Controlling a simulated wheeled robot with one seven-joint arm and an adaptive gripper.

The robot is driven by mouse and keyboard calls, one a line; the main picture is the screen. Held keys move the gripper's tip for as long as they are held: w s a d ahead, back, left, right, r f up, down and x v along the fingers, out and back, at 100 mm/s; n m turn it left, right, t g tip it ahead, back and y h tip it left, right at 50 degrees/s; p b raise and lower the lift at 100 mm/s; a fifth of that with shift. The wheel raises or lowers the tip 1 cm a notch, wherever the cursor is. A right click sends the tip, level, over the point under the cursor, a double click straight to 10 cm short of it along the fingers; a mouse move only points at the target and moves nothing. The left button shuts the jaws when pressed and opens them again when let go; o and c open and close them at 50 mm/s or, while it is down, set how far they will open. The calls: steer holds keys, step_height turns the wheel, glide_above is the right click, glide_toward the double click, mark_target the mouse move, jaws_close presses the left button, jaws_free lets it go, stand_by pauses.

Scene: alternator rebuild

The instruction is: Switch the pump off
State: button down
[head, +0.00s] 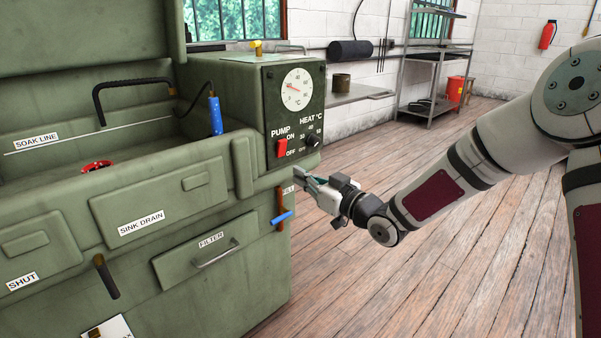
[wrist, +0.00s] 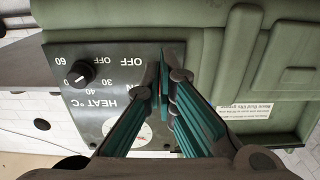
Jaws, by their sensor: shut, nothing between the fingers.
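The red pump switch (head: 282,148) is on the dark control panel (head: 270,95) of the green washer, between its PUMP label and the ON and OFF marks. Which way it is set is too small to tell. My gripper (head: 300,176) is shut and empty, its tips just below and to the right of the switch in the head view. In the wrist view my gripper (wrist: 164,72) points at the panel (wrist: 75,115), which appears upside down, and its fingers cover the place beside the OFF and ON marks. The switch is hidden there, and contact cannot be told.
The black heat knob (head: 313,140) is right of the switch; it also shows in the wrist view (wrist: 80,73). A temperature dial (head: 297,90) is above. A blue-handled lever (head: 282,218) is below the panel. The wooden floor (head: 420,260) to the right is clear.

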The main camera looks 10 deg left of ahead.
steer(key=f+p+v, duration=0.1)
steer(key=p+v, duration=0.1)
steer(key=v, duration=0.6)
steer(key=shift+f, duration=0.35)
steer(key=shift+d, duration=0.1)
